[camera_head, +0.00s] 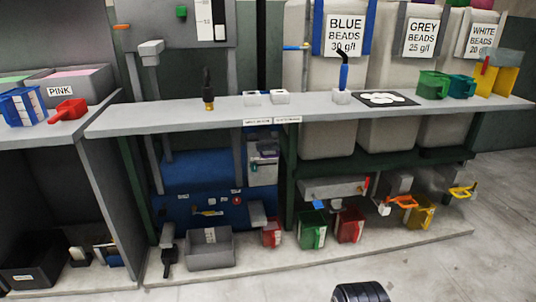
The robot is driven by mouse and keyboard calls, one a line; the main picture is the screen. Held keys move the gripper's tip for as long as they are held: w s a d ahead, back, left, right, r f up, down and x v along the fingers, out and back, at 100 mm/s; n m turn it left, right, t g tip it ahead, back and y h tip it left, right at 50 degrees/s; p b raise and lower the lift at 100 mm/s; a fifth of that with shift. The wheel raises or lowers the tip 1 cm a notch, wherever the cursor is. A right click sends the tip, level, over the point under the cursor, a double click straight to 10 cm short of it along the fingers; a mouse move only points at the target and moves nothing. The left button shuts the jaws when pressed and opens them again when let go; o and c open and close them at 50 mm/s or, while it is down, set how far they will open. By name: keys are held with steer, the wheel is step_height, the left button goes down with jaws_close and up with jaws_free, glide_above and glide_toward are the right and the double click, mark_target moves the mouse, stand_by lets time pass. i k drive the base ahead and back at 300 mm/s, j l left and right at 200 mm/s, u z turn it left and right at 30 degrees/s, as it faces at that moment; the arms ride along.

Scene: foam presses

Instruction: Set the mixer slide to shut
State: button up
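I cannot tell for sure which part is the mixer slide. A blue machine front (175,212) stands under the middle bench. It carries a small yellow-orange handle (208,212), a red button (237,199) and small labels. Above the bench, a grey panel (160,30) has a green knob (181,12) and a white scale strip (204,20). The position of any slide is too small to read. My gripper is not clearly in view; a dark ribbed part at the bottom edge is cut off and seems to be mine.
The grey bench (225,113) holds a dark upright tool (208,90), white blocks and a black mat (408,98). Bead bins (343,70) stand behind it. A grey box (209,248) and red and green scoops (312,228) sit low down. The front floor (230,288) is clear.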

mark_target(261, 149)
steer(key=i+j, duration=0.45)
steer(key=i+j+u, duration=0.15)
steer(key=i+j, duration=0.35)
steer(key=i, duration=0.1)
